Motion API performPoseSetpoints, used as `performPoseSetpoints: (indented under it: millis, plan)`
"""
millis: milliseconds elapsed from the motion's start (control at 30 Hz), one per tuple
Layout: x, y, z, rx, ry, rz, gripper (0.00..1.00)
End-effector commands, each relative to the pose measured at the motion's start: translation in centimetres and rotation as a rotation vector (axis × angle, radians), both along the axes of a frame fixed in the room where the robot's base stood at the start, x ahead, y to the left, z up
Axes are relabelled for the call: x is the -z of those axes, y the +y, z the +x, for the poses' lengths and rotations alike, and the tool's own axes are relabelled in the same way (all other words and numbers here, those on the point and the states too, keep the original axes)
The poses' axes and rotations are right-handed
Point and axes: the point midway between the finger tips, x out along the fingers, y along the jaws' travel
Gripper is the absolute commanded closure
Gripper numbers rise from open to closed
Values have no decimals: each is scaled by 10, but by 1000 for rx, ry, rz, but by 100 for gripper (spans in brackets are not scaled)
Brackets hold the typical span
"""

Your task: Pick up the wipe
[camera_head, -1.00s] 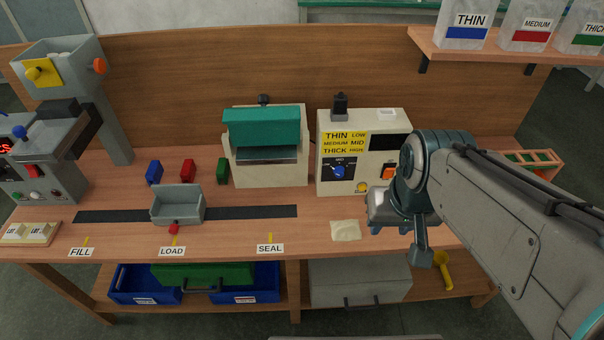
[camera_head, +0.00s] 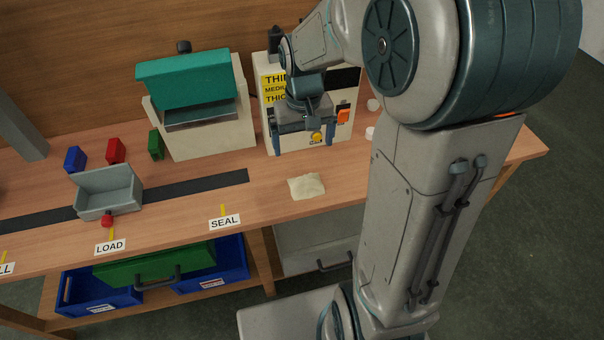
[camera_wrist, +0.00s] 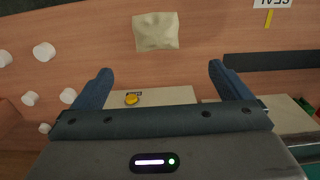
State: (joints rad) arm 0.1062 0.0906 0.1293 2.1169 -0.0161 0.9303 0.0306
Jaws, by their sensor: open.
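The wipe (camera_head: 306,186) is a crumpled cream cloth lying flat on the wooden bench, near its front edge and to the right of the SEAL label. It also shows in the wrist view (camera_wrist: 156,31), at the top middle, beyond my fingertips. My gripper (camera_head: 311,143) is open and empty, in front of the lower part of the cream control box. In the wrist view its two blue fingers (camera_wrist: 160,75) are spread wide with nothing between them. The gripper and the wipe are apart.
The control box (camera_head: 267,88) stands close behind my gripper. A teal-topped sealer (camera_head: 205,140) is to its left. A grey tray (camera_head: 122,188) sits on the dark strip. Small white round pieces (camera_wrist: 44,52) lie on the bench to the right. Bench around the wipe is clear.

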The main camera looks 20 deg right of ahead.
Motion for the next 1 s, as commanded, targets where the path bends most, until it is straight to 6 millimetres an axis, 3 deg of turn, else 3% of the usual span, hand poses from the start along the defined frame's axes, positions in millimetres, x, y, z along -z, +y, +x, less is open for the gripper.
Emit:
performPoseSetpoints:
  millis: [400,667,1000]
  plan:
    - [72,-2,1,1,10,1,3]
    - [92,-2,1,2,6,1,3]
    - [137,-8,-4,2,7,1,3]
